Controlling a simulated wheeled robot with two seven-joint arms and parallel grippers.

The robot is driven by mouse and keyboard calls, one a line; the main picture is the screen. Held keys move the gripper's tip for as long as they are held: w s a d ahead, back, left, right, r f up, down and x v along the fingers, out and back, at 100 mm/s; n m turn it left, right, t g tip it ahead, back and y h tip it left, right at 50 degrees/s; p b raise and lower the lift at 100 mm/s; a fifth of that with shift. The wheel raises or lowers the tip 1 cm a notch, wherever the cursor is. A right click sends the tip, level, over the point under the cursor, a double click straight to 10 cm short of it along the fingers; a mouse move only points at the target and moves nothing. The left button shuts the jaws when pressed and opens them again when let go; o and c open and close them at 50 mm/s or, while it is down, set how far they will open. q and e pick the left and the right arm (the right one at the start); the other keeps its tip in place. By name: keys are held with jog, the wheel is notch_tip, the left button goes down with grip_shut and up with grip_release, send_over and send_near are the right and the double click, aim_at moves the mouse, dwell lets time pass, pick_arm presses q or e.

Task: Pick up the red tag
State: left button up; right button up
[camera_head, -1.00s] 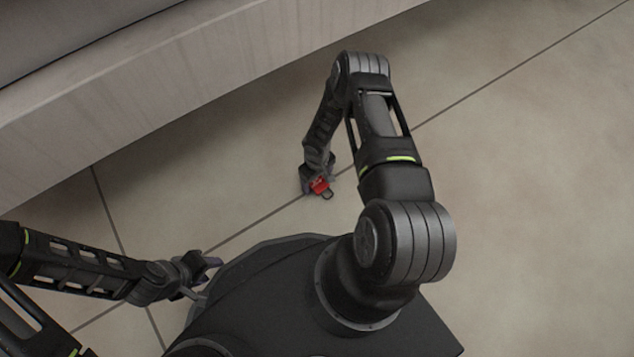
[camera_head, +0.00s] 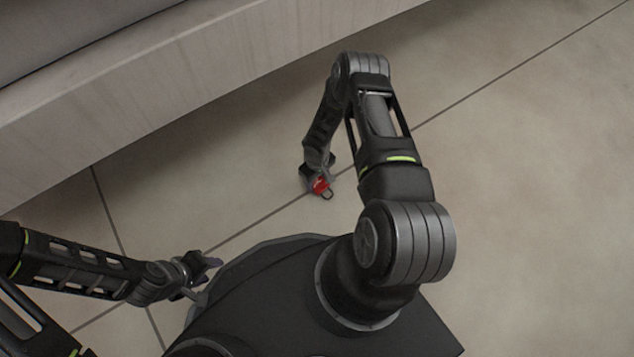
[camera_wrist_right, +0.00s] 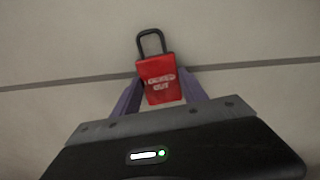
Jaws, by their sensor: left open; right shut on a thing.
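The red tag (camera_head: 321,187) is a small red padlock-shaped piece with a dark loop and pale lettering, partly hidden by the gripper in the head view. In the right wrist view the tag (camera_wrist_right: 160,78) sits between the two fingers, its loop pointing away from the palm. My right gripper (camera_head: 318,182) is shut on the tag; its fingers also show in the right wrist view (camera_wrist_right: 160,92). I cannot tell how far the tag is above the floor. My left gripper (camera_head: 208,270) is open and empty at the lower left, well apart from the tag.
A pale panelled base (camera_head: 180,85) of a large grey machine runs across the upper left. The tiled floor (camera_head: 530,200) with dark joint lines is clear to the right and around the tag.

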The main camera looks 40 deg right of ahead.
aim_at(317, 182)
jog(key=shift+r+p, duration=0.3)
jog(key=shift+r, duration=0.25)
jog(key=shift+c, duration=0.5)
notch_tip(317, 182, up, 9)
jog(key=p, duration=0.3)
jog(key=shift+p, duration=0.4)
dwell(0.7)
